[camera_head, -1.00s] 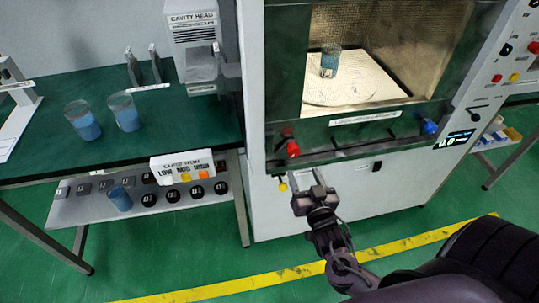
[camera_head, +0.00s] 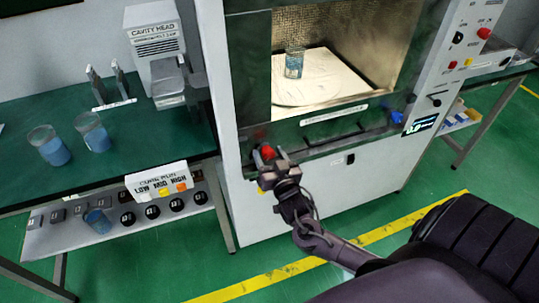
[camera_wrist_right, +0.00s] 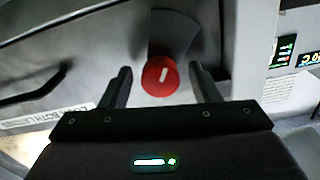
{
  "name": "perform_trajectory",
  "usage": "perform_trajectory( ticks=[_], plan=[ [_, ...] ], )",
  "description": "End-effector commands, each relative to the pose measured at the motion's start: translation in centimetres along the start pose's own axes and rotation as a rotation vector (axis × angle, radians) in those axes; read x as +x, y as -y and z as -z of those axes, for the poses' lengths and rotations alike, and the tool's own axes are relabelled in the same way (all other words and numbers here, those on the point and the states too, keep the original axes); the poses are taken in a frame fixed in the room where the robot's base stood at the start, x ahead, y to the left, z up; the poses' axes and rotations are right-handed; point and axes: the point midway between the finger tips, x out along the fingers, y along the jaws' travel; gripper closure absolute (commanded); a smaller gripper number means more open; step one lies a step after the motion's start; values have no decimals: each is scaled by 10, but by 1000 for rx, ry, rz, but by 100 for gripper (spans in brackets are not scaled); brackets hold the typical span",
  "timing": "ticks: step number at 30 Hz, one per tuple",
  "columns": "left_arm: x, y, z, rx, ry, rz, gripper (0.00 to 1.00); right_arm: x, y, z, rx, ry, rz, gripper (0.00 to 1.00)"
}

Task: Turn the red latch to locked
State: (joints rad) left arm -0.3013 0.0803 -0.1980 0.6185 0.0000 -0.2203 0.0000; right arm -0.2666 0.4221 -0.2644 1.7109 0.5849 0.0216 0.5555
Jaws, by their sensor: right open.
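The red latch (camera_head: 268,152) is a round knob at the lower left of the green-framed cabinet door. In the right wrist view the red latch (camera_wrist_right: 159,77) shows face-on, with a short white mark tilted slightly off upright. My right gripper (camera_head: 270,163) is at the latch and partly covers it in the head view. In the right wrist view its two fingers are open, one on each side of the latch, with gaps to both; I cannot tell how far the fingertips reach along it. My left gripper is not in view.
A blue latch (camera_head: 396,117) is at the door's lower right, with a dark handle (camera_head: 335,128) between. A beaker (camera_head: 294,63) stands inside the chamber. A bench (camera_head: 120,165) with beakers is at left. The floor in front is clear.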

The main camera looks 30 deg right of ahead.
Motion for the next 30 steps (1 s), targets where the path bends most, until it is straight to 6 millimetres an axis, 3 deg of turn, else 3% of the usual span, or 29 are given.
perform_trajectory(
  ticks=[3, 13, 22, 30],
  plan=[
    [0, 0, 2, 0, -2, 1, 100, 0, 0, 0, 0, 0, 0, 47],
    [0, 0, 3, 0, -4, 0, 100, 0, 0, 0, 0, 0, 1, 89],
    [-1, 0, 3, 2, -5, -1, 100, 0, 0, 0, 40, 0, 0, 89],
    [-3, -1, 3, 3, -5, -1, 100, 0, 0, 0, 204, 0, -2, 89]
  ],
)
